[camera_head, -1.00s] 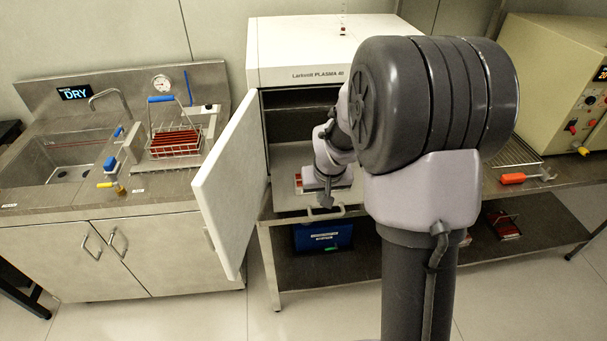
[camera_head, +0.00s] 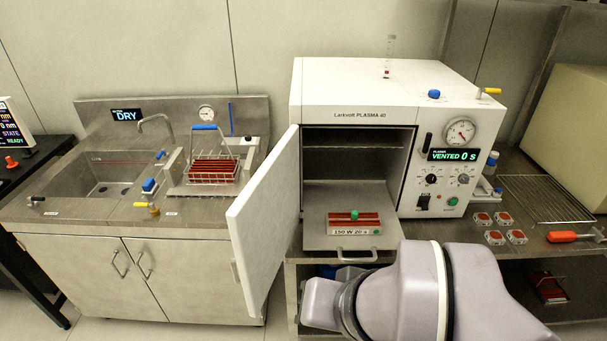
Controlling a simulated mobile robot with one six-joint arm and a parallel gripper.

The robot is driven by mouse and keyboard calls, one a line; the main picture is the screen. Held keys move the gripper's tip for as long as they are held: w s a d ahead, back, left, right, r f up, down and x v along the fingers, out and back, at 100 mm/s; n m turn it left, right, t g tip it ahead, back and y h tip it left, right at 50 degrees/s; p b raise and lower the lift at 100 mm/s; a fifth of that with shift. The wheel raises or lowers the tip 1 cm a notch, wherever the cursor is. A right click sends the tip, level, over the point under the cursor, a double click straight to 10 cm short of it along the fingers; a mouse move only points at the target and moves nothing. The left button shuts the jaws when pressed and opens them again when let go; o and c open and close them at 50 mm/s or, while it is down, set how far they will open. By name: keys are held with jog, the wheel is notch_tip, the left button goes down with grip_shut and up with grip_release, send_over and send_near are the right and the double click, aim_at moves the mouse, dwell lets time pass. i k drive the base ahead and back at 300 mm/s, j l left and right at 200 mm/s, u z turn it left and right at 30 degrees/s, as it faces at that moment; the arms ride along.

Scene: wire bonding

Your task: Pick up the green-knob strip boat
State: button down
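The green-knob strip boat (camera_head: 368,221) sits on the pulled-out tray (camera_head: 325,240) at the front of the open plasma chamber. It holds dark red strips and has a green knob on top. Its front label reads "150 W 20 s", with a green dot beside it. The boat looks level and nothing touches it. My gripper is out of view; only my grey arm links show at the bottom, in front of and below the tray.
The white plasma cleaner (camera_head: 370,116) reads VENTED 0 s. Its door (camera_head: 263,222) stands open on the left. A wire basket (camera_head: 211,171) of red strips is by the sink (camera_head: 100,180).

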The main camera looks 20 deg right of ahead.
aim_at(354, 223)
jog(key=i+l+z, duration=0.15)
jog(key=z, duration=0.4)
jog(key=i+l+u, duration=0.1)
jog(key=i+l, duration=0.55)
jog(key=i, duration=0.15)
